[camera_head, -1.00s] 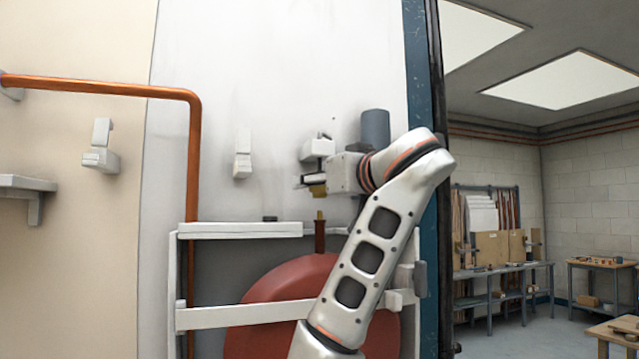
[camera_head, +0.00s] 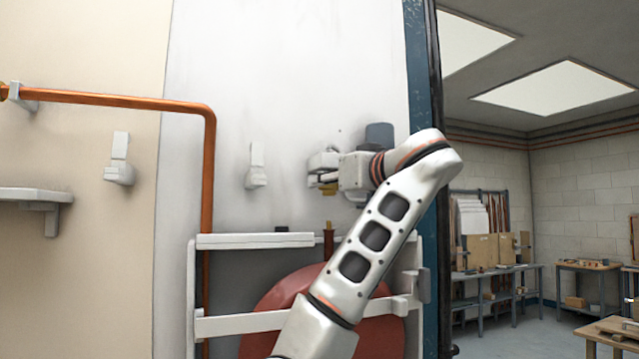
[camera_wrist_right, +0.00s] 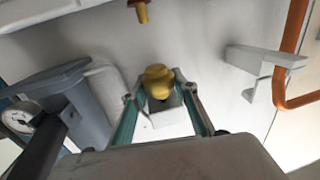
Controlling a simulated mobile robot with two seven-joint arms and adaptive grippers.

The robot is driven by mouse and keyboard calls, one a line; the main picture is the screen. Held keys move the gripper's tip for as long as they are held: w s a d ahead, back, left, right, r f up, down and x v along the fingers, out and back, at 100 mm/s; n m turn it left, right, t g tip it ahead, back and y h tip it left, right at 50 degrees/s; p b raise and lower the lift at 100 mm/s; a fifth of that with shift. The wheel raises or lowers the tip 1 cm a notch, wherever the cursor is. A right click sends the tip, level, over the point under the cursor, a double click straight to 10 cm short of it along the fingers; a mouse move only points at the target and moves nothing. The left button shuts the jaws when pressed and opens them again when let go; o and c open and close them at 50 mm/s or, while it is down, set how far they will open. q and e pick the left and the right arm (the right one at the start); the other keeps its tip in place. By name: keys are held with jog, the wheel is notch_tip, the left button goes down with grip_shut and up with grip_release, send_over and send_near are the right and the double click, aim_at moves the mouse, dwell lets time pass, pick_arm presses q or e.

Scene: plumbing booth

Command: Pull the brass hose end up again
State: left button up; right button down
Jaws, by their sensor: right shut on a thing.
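My right gripper (camera_head: 322,181) is shut on the brass hose end (camera_wrist_right: 158,82). In the right wrist view the rounded yellow brass piece sits between the two fingertips (camera_wrist_right: 160,92). In the head view a small bit of the brass (camera_head: 328,189) shows at the fingers, just below a white wall bracket (camera_head: 322,160). The gripper is above the white frame and the red round body (camera_head: 290,290). Whether a hose hangs from the brass piece is hidden. My left gripper is in neither view.
A brown stub (camera_head: 328,236) stands up behind the frame's top rail (camera_head: 255,241). A blue-grey cylinder (camera_head: 379,134) is behind my wrist. A gauge (camera_wrist_right: 20,117) shows in the wrist view. A copper pipe (camera_head: 209,160) and another wall bracket (camera_head: 256,168) are to the left.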

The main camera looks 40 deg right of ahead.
jog(key=shift+s+r, duration=0.1)
jog(key=shift+r, duration=0.2)
jog(key=c, duration=1.6)
grip_release()
jog(key=shift+o, duration=0.2)
jog(key=shift+f, duration=0.1)
jog(key=s+a, duration=0.1)
jog(key=s, duration=1.1)
jog(key=shift+w, duration=0.1)
